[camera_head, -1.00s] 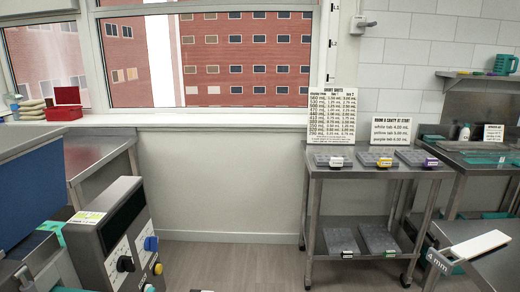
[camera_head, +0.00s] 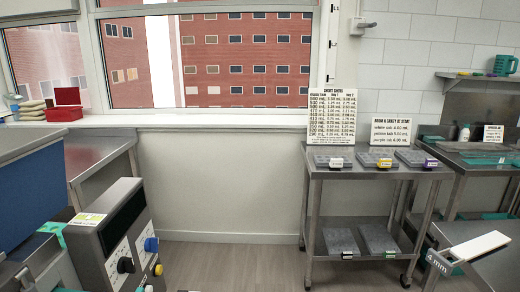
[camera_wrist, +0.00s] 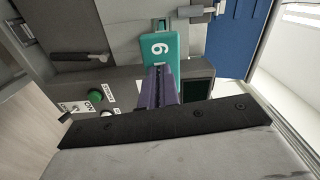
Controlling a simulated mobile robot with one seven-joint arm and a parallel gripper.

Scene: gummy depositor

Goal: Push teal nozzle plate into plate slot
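In the wrist view the teal nozzle plate (camera_wrist: 162,45) shows as a teal tab with a white digit, a 6 or a 9, set among grey machine parts. Its far end and the plate slot's opening are hidden or cannot be made out. My gripper (camera_wrist: 160,72) shows as dark purple fingers close together, with only a thin dark line between them. Their tips reach the near end of the teal tab. I cannot tell whether they touch it. My gripper is not visible in the head view.
The machine's control panel (camera_head: 118,240) has knobs and a dark screen. Its green button (camera_wrist: 96,97) is left of my fingers in the wrist view. A blue housing (camera_head: 35,195) is at far left. A steel cart (camera_head: 345,172) holds grey plates with coloured tabs. The floor between is clear.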

